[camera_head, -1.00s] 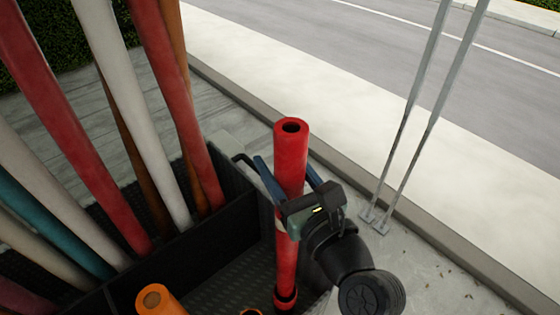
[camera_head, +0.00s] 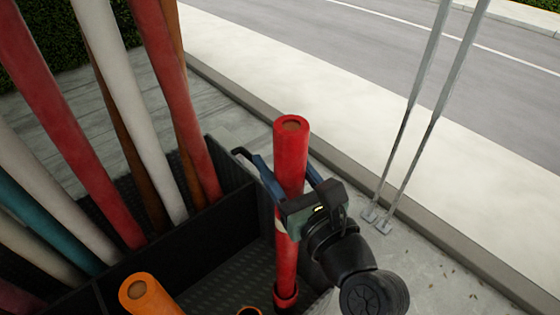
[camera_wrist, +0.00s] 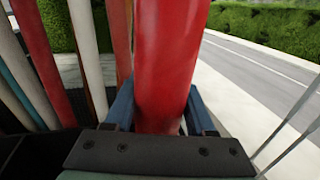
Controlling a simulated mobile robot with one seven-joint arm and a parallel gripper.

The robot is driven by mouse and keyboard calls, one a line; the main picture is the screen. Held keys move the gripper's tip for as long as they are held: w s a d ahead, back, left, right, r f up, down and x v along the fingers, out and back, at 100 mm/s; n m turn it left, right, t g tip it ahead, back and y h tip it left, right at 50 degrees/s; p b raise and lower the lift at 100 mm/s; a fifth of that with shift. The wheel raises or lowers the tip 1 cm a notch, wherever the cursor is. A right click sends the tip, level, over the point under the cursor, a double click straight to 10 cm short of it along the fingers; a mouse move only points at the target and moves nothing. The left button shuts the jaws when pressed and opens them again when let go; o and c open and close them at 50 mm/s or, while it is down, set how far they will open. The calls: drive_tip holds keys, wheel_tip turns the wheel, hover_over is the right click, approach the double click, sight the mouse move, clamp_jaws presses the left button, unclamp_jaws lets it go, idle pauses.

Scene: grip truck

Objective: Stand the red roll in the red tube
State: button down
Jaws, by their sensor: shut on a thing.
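The red roll (camera_head: 291,150) is long and stands nearly upright in the head view, with a round hole in its top end. My gripper (camera_head: 288,178) is shut on its upper part, with one blue finger on each side. In the wrist view the red roll (camera_wrist: 168,60) fills the middle between the blue fingers of my gripper (camera_wrist: 160,108). The red tube (camera_head: 286,300) shows as a short red rim low in the black crate. The roll's lower end is at this rim and looks inside it; how deep is hidden.
The black crate (camera_head: 215,235) has divider walls. Several red, white, teal and brown rolls lean in its left section. An orange roll (camera_head: 150,297) stands at the front. Two thin metal poles (camera_head: 410,125) rise to the right. The pavement (camera_head: 400,110) behind is clear.

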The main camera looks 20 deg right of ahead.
sight(287, 241)
wheel_tip(287, 241, down, 11)
drive_tip(key=b, duration=0.8)
drive_tip(key=shift+r, duration=0.15)
idle(1.1)
drive_tip(key=shift+f, duration=0.35)
idle(0.6)
drive_tip(key=shift+c, duration=0.8)
unclamp_jaws()
drive_tip(key=shift+f, duration=0.1)
drive_tip(key=shift+s, duration=0.1)
